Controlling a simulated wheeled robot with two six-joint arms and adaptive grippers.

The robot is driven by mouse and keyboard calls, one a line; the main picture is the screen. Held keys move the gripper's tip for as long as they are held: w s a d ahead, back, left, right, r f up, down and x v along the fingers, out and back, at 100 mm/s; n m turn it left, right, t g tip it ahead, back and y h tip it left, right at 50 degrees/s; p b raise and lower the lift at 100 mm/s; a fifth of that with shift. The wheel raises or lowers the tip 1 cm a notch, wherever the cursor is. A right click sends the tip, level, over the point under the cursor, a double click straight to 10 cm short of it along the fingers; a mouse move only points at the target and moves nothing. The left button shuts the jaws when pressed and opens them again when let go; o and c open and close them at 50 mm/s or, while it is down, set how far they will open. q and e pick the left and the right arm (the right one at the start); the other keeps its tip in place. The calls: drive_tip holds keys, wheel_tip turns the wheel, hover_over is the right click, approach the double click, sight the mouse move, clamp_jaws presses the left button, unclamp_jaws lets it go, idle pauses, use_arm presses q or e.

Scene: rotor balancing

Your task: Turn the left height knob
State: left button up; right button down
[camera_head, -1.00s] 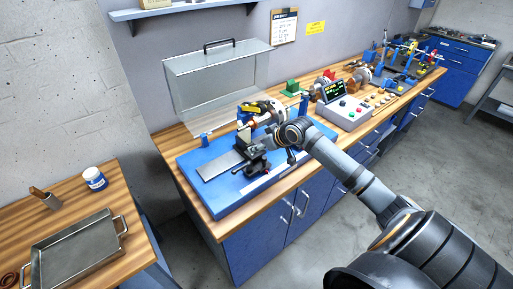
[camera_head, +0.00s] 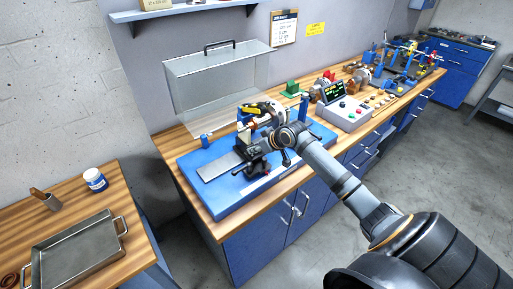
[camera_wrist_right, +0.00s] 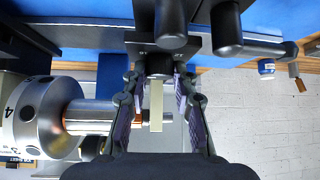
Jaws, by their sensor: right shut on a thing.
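The balancing machine has a blue base (camera_head: 222,200) and stands on the wooden bench. A dark stand (camera_head: 242,150) rises at its left end, with a grey rotor (camera_head: 278,117) behind it. My right gripper (camera_head: 258,163) is at this stand, low over the base. In the right wrist view my right gripper (camera_wrist_right: 160,80) has its two fingers on either side of the dark left height knob (camera_wrist_right: 183,68), shut on it. The fingers partly hide the knob. A silver rotor (camera_wrist_right: 45,118) on its shaft lies to the left there. My left gripper is out of view.
A clear cover (camera_head: 215,90) stands behind the machine. A grey control box (camera_head: 345,112) with a display is to its right. A side table at lower left holds a metal tray (camera_head: 78,250) and a white-and-blue jar (camera_head: 95,180). The floor on the right is clear.

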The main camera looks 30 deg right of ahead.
drive_tip(key=m+p, duration=0.1)
drive_tip(key=m+h+p, duration=0.1)
drive_tip(key=p, duration=0.1)
drive_tip(key=h+p, duration=0.1)
drive_tip(key=p, duration=0.1)
drive_tip(key=shift+a+r+m, duration=0.25)
drive_tip(key=shift+r+m, duration=0.1)
drive_tip(key=shift+m, duration=0.05)
drive_tip(key=shift+f+m+h+p, duration=0.25)
drive_tip(key=shift+m+h+p, duration=0.05)
drive_tip(key=shift+m+h, duration=0.1)
drive_tip(key=shift+f, duration=0.1)
drive_tip(key=c, duration=1.1)
unclamp_jaws()
drive_tip(key=shift+o, duration=0.2)
